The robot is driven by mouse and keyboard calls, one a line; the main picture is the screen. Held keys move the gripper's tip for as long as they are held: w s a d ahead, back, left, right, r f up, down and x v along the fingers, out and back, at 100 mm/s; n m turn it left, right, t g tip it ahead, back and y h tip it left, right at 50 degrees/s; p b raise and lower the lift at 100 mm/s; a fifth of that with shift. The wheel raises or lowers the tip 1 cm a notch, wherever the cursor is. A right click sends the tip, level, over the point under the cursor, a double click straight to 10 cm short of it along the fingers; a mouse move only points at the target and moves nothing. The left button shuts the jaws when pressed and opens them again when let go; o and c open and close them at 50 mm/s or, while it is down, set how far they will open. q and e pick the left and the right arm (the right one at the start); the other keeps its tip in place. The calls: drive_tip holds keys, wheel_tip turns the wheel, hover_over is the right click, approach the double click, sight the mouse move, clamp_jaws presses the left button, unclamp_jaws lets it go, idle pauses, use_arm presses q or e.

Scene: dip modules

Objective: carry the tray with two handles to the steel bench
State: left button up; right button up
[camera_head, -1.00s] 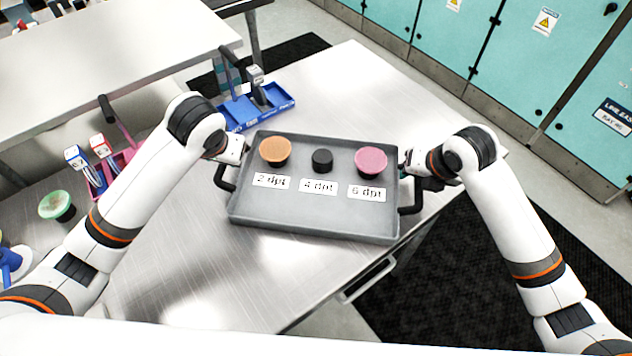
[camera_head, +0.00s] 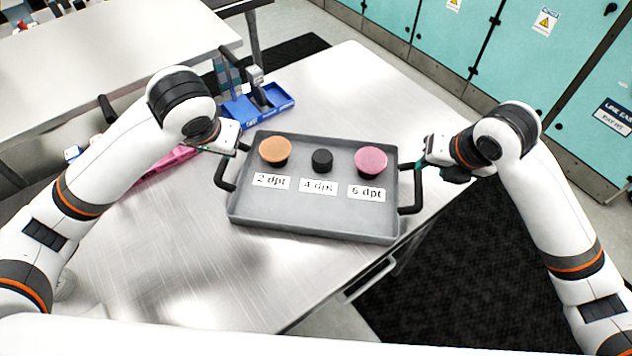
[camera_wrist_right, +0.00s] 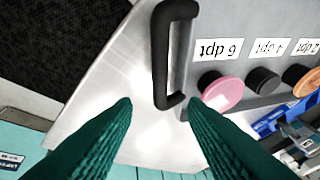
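The grey tray (camera_head: 310,217) with two black handles lies on the steel bench (camera_head: 190,250). It carries an orange-topped piece (camera_head: 275,150), a black piece (camera_head: 322,160) and a pink-topped piece (camera_head: 370,161) above labels 2, 4 and 6 dpt. My right gripper (camera_head: 420,166) is just off the right handle (camera_head: 411,193). In the right wrist view its green fingers (camera_wrist_right: 158,108) are spread and empty, with the handle (camera_wrist_right: 160,60) beyond their tips. My left gripper (camera_head: 205,150) is near the left handle (camera_head: 225,173), apart from it; its finger opening is unclear.
A blue holder (camera_head: 262,108) stands on the bench behind the tray. A pink rack (camera_head: 165,166) is partly hidden by my left arm. Another table (camera_head: 110,60) is at the back left. Teal cabinets (camera_head: 450,50) line the back right. The bench's front is clear.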

drive_tip(key=shift+v, duration=1.95)
